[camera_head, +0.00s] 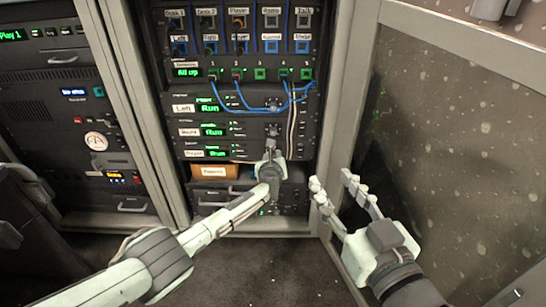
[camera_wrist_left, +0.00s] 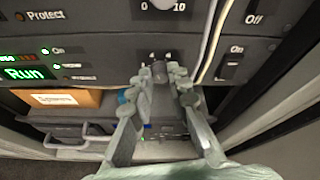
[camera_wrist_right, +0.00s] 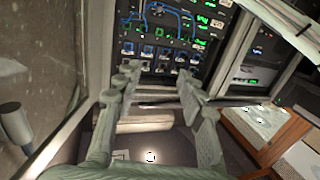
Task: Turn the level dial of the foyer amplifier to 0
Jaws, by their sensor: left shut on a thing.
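The foyer amplifier (camera_head: 205,154) looks to be the lowest of the stacked amplifiers in the middle rack; its small label is blurred. Its green display (camera_wrist_left: 24,74) reads Run. Its grey level dial (camera_wrist_left: 159,72) shows between the fingertips of my left gripper (camera_wrist_left: 159,77) in the left wrist view. My left gripper (camera_head: 269,149) is shut on this dial. The dial's scale and pointer are too small and covered to read. My right gripper (camera_head: 332,182) is open and empty, in front of the rack's right edge; its parted fingers show in the right wrist view (camera_wrist_right: 158,82).
Another amplifier's dial (camera_wrist_left: 165,4) with 0 and 10 marks sits just above. An on/off switch (camera_wrist_left: 231,64) is right of the foyer dial. A cardboard box (camera_head: 213,171) and drawer lie below. Blue patch cables (camera_head: 245,107) hang above. A speckled panel door (camera_head: 450,130) stands at right.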

